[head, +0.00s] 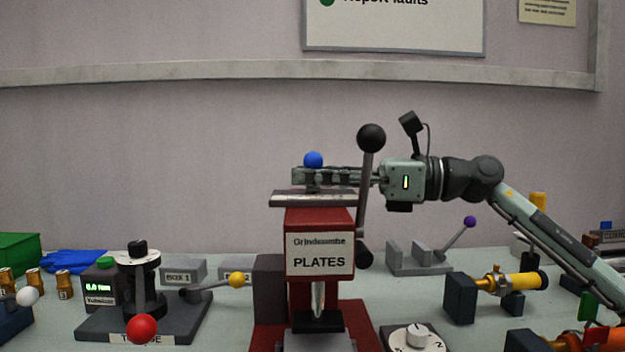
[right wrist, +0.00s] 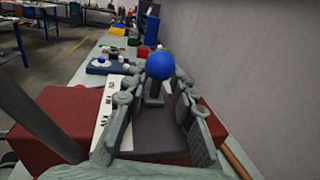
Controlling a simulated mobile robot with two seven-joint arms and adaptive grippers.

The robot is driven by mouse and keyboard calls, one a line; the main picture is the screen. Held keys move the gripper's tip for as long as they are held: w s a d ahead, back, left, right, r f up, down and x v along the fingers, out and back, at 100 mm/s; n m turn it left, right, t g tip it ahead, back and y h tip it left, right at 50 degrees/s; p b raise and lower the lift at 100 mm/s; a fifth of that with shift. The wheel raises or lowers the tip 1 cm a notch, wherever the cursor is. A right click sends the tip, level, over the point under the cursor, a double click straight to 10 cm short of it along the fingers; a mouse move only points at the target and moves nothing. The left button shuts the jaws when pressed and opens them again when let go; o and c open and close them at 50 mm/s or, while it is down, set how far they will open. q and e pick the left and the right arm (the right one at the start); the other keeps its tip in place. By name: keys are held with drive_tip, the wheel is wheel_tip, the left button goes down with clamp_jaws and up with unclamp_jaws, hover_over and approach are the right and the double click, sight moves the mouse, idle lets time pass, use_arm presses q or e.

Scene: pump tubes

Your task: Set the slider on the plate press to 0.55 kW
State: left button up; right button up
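The plate press (head: 319,230) is a red machine with a sign reading PLATES, at the middle of the head view. Its slider has a blue ball knob (head: 313,160) above the flat top. In the right wrist view the knob (right wrist: 159,64) sits on a grey stem (right wrist: 155,92), beside a pale scale strip (right wrist: 108,108) whose marks I cannot read. My right gripper (head: 312,178) reaches in level from the right over the press top. Its fingers stand on either side of the stem, with gaps showing, so it looks open. My left gripper is not in view.
A lever with a black ball (head: 371,138) rises at the press's right side, close to my right gripper. A stand with a red ball (head: 141,328) is at left. A yellow cylinder fixture (head: 515,284) and a white dial (head: 417,338) are at right. A wall stands behind.

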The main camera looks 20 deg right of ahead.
drive_tip(key=shift+s+a+r, duration=0.1)
drive_tip(key=shift+s+a, duration=0.05)
drive_tip(key=shift+s, duration=0.05)
drive_tip(key=shift+s+d+f, duration=0.15)
drive_tip(key=shift+d+f, duration=0.05)
drive_tip(key=shift+d, duration=0.2)
drive_tip(key=v, duration=1.1)
drive_tip(key=shift+d+r, duration=0.1)
